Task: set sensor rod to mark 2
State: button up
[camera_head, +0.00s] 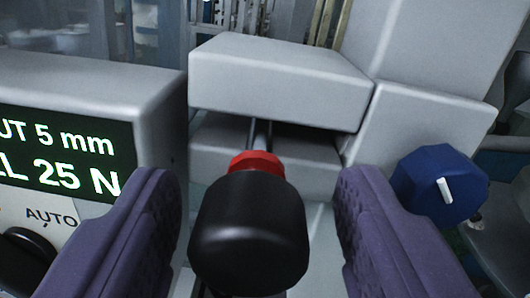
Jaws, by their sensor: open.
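A rod with a black rounded knob (249,235) and a red collar (256,162) points toward me in the middle of the view. Its thin metal shaft (260,133) runs back into a dark slot between two grey blocks. I take this for the sensor rod, though no label on it shows. My gripper (255,215) is open, with one purple finger on each side of the black knob. Gaps show between the knob and both fingers. No marks or scale can be made out along the rod.
A blue knob with a white pointer (440,187) sits at the right. A grey block (280,80) overhangs the shaft.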

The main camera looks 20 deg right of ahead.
jog(key=shift+w, duration=0.35)
grip_shut()
jog(key=shift+s+a+f+b, duration=0.1)
jog(key=shift+s+f+b, duration=0.1)
jog(key=shift+s+b, duration=0.4)
jog(key=shift+b+v, duration=0.75)
jog(key=shift+v, duration=0.2)
jog(key=shift+s+a+r, duration=0.1)
jog(key=shift+a+r, duration=0.05)
jog(key=shift+r, duration=0.05)
